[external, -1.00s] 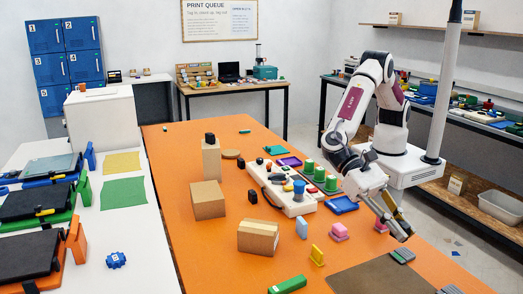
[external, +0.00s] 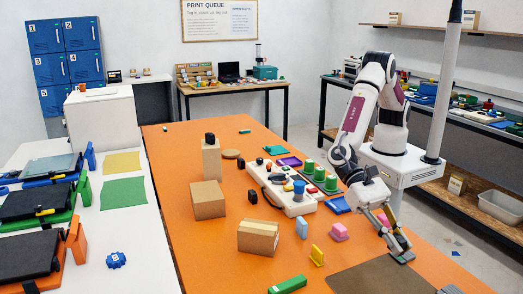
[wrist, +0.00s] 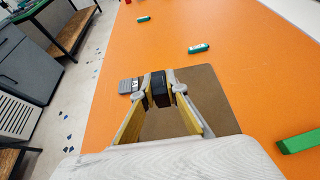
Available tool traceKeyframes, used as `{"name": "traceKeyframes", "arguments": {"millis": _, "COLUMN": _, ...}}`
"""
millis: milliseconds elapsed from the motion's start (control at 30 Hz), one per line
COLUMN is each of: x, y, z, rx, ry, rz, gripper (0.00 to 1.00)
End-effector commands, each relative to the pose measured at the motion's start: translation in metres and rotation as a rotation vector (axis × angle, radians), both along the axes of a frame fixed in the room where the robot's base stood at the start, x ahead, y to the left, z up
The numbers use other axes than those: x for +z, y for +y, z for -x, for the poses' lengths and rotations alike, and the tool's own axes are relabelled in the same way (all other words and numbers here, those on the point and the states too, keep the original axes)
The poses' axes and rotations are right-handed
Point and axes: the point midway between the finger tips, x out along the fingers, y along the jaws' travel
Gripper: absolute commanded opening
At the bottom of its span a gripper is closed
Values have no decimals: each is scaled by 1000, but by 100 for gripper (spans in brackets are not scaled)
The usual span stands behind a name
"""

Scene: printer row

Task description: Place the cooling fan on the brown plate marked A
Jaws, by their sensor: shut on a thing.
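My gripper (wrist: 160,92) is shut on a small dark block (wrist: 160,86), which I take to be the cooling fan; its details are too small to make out. The brown plate (wrist: 215,100) lies flat on the orange table, and its bare surface also shows in the external view (external: 370,279). A small grey marker (wrist: 130,86) with a dark and white label, too small to read surely, sits at the plate's edge beside the fan. My gripper (external: 399,252) points down low at the plate's far edge in the external view. Whether the fan touches the plate cannot be told.
A green block (wrist: 300,142) lies to the plate's right in the wrist view. In the external view a pink block (external: 339,231), a yellow piece (external: 317,255) and a cardboard box (external: 258,237) stand left of my gripper. Most of the plate is clear.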

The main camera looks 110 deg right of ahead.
Motion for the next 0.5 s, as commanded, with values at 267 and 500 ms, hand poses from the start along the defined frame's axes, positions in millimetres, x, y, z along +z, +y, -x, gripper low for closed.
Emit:
{"name": "traceKeyframes", "arguments": {"millis": 267, "x": -33, "y": 0, "z": 0, "rx": -1, "ry": 4, "rz": 1, "gripper": 1}}
{"name": "traceKeyframes", "arguments": {"millis": 500, "x": -57, "y": 0, "z": 0, "rx": -1, "ry": 2, "rz": 0, "gripper": 1}}
